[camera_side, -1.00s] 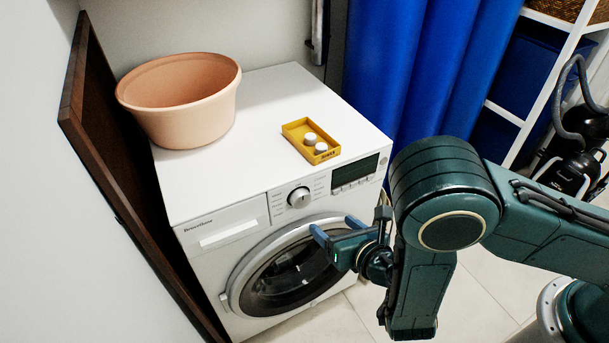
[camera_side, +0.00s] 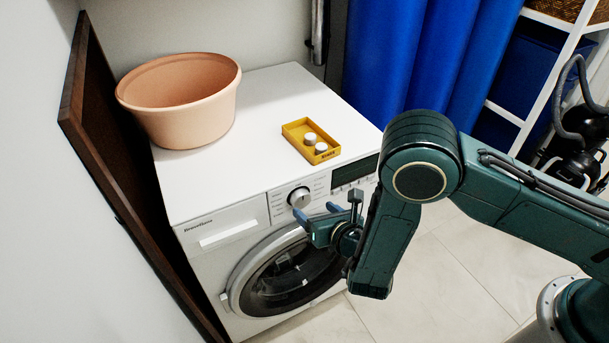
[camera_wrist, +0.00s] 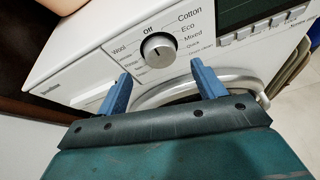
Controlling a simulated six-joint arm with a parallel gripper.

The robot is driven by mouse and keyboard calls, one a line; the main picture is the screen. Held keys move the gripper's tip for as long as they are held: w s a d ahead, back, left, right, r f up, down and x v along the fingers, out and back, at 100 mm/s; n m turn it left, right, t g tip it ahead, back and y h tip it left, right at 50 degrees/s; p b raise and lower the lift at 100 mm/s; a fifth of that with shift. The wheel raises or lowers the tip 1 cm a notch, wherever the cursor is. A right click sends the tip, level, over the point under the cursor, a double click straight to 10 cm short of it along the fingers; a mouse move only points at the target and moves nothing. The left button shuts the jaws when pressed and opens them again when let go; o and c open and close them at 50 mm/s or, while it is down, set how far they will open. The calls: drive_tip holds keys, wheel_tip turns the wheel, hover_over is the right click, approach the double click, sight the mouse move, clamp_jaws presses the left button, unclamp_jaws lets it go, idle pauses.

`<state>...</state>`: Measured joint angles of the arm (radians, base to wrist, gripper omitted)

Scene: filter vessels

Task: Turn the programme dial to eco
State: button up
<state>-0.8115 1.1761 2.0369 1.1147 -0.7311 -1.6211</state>
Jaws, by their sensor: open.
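The programme dial (camera_side: 299,197) is a round silver knob on the front panel of the white washing machine (camera_side: 270,100). In the wrist view the dial (camera_wrist: 158,48) has Wool, Off, Cotton, Eco, Mixed and Quick printed around it. Eco is to its right; its pointer is too small to read for certain. My gripper (camera_side: 315,210) is open and empty, just below and in front of the dial. In the wrist view its two blue fingers (camera_wrist: 160,74) stand apart, with the dial beyond and between them, not gripped.
A peach basin (camera_side: 180,100) and a yellow tray (camera_side: 293,136) with two small white-topped items stand on the machine. The round door (camera_side: 290,275) is below the panel. A dark brown board (camera_side: 100,130) stands close on the left. A display (camera_side: 355,172) lies right of the dial.

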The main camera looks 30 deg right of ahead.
sight(303, 200)
drive_tip(key=shift+x, duration=2.8)
drive_tip(key=shift+c, duration=0.2)
drive_tip(key=c, duration=1)
